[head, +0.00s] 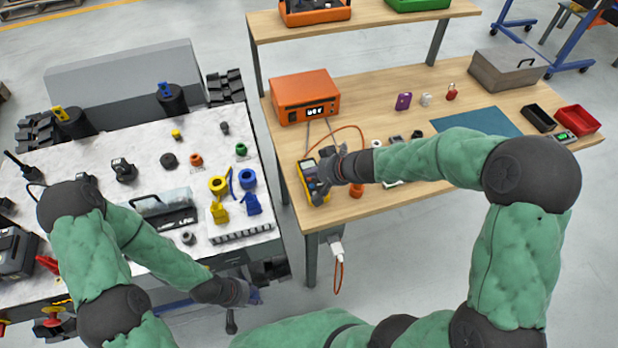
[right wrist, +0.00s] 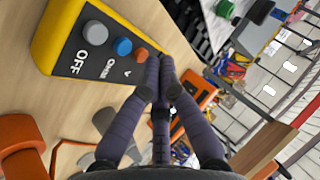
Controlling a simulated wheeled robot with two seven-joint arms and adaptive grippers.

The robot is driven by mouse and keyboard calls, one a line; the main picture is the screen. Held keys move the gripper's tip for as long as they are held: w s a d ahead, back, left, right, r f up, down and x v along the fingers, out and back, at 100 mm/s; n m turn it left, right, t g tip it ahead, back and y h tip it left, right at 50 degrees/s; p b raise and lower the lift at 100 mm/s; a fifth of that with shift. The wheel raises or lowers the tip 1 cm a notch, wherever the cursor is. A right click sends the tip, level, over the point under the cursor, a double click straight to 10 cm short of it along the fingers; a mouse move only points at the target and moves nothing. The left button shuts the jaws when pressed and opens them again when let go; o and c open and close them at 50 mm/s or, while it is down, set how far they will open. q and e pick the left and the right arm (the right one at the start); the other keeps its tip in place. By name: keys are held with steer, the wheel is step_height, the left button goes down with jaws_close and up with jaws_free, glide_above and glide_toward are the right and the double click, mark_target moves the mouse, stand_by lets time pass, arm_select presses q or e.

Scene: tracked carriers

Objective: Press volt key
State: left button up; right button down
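A yellow and dark multimeter (head: 309,183) lies on the wooden bench. In the right wrist view its yellow-edged face (right wrist: 72,40) carries a grey button (right wrist: 95,32) by "OFF", a blue button (right wrist: 122,47) by a word that looks like "OHM", and an orange button (right wrist: 140,54) by "V". My right gripper (head: 325,170) is over the meter. In the right wrist view its fingers (right wrist: 160,75) are together and empty, their tips right beside the orange button; I cannot tell whether they touch it. My left gripper (head: 245,293) hangs low, in front of the white-topped carrier; its finger state is unclear.
An orange box with a display (head: 304,97) stands behind the meter, with cables near it. An orange cylinder (head: 356,190) is close right of the meter. The white-topped carrier (head: 100,205) holds several coloured parts. Small items and a blue mat (head: 478,121) lie further right.

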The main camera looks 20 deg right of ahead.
steer(key=shift+f+b, duration=0.35)
steer(key=shift+b, duration=0.2)
stand_by(0.6)
steer(key=shift+r, duration=0.15)
steer(key=shift+r+p, duration=0.5)
steer(key=shift+r, duration=0.1)
steer(key=shift+r+p, duration=1.95)
steer(key=shift+r, duration=0.6)
